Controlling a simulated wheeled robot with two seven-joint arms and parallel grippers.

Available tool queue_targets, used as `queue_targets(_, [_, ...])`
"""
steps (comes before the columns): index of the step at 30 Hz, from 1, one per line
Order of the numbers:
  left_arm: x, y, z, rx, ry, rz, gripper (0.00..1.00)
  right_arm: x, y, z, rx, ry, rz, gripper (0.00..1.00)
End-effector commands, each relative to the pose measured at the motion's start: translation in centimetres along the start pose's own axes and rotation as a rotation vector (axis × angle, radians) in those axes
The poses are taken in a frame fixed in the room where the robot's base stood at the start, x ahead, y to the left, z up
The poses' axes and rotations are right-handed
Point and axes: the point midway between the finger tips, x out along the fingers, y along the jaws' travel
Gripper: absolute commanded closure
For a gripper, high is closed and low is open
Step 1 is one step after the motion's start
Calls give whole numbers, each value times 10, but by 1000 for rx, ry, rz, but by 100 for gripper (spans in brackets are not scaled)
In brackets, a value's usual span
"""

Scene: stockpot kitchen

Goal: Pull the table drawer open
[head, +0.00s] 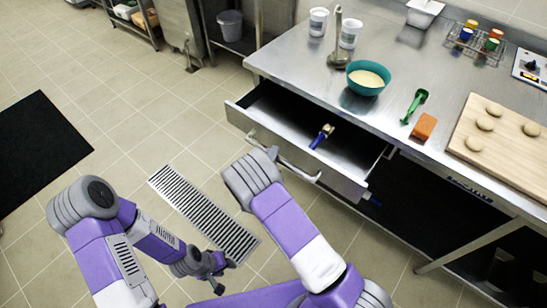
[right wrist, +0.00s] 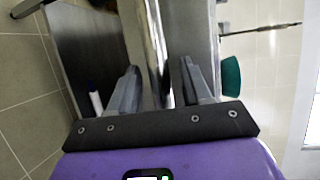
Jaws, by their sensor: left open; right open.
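The table drawer (head: 345,182) stands partly open below the steel tabletop, its inside showing. Its bar handle (head: 300,172) runs along the front panel. My right gripper (head: 270,152) is open, near the left part of the handle; its wrist hides some of that area, and I cannot tell whether it touches the handle. In the right wrist view my right gripper (right wrist: 155,88) is open, with nothing visibly clamped between its fingers. My left gripper (head: 217,275) is open and empty, low over the floor, well away from the drawer.
A brush with a blue handle (head: 321,137) lies in the drawer. The tabletop holds a teal bowl (head: 368,78), a green scoop (head: 415,106), an orange block (head: 424,126) and a wooden board (head: 505,150) with dough pieces. A floor grate (head: 200,210) lies before the drawer.

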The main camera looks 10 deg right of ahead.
Motion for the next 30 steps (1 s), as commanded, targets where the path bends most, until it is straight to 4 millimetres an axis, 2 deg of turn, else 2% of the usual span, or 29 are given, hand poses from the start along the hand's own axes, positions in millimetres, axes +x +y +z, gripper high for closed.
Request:
queue_targets(3, [1, 0, 0, 0, 0, 0, 57, 6, 0, 0, 0, 1, 0, 52])
queue_targets(11, [1, 0, 0, 0, 0, 0, 57, 7, 0, 0, 0, 1, 1, 53])
queue_targets(20, [1, 0, 0, 0, 0, 0, 57, 7, 0, 0, 0, 1, 1, 99])
queue_targets(27, [1, 0, 0, 0, 0, 0, 57, 6, 0, 0, 0, 1, 1, 100])
queue_targets(30, [-2, 0, 0, 0, 0, 0, 57, -2, 2, 5, -1, -3, 3, 100])
